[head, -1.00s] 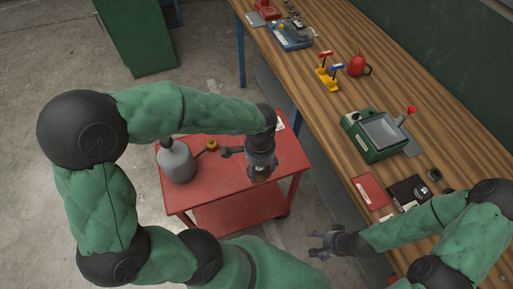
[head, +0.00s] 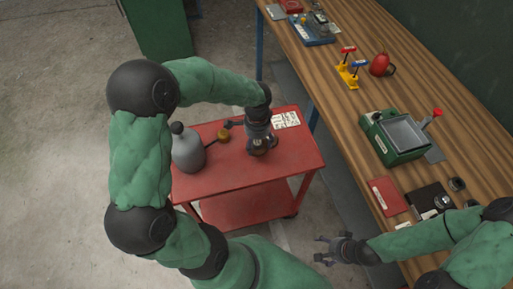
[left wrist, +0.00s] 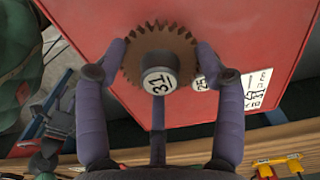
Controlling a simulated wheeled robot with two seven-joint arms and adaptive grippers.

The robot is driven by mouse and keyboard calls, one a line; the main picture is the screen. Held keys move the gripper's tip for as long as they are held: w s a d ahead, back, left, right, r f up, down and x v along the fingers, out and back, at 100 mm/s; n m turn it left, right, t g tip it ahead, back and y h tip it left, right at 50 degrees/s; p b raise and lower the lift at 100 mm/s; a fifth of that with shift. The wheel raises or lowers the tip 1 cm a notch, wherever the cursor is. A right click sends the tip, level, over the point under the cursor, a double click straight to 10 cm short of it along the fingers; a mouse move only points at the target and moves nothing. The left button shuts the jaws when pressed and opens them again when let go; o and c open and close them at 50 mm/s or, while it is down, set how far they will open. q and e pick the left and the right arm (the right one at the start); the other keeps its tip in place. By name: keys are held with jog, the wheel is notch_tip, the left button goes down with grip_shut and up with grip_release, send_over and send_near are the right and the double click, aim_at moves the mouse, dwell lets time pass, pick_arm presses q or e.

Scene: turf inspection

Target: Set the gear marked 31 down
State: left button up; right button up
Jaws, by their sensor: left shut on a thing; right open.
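The gear marked 31 (left wrist: 160,55) is a brown toothed disc with a pale hub; the hub's face (left wrist: 159,82) carries the number. My left gripper (left wrist: 158,60) is shut on it, one finger on each side. In the head view my left gripper (head: 261,146) points down over the red cart's top (head: 238,178), and the gear there is mostly hidden. In the left wrist view red surface lies behind the gear; I cannot tell whether the gear touches it. My right gripper (head: 335,249) is open and empty, in front of the wooden bench.
On the cart stand a grey bottle (head: 188,153), a small yellow-brown round thing (head: 223,136) and a white printed label (head: 286,120). The cart's front right is clear. The wooden bench (head: 345,130) at right holds a green device (head: 392,137), a red kettle (head: 382,64) and other items.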

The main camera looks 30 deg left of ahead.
aim_at(256, 147)
pick_arm(q)
jog(key=shift+w+a+f, duration=0.2)
jog(key=shift+a+f, duration=0.05)
jog(key=shift+f, duration=0.1)
jog(key=shift+w+a+f+b, duration=0.15)
jog(key=shift+f+b, duration=0.55)
jog(key=shift+f, duration=1)
jog(key=shift+f, duration=0.2)
jog(key=o, duration=1.1)
jog(key=shift+o, duration=0.2)
jog(key=shift+r, duration=0.1)
notch_tip(256, 147, up, 12)
jog(key=p, duration=0.3)
jog(key=shift+r+p, duration=0.1)
jog(key=shift+p, duration=0.3)
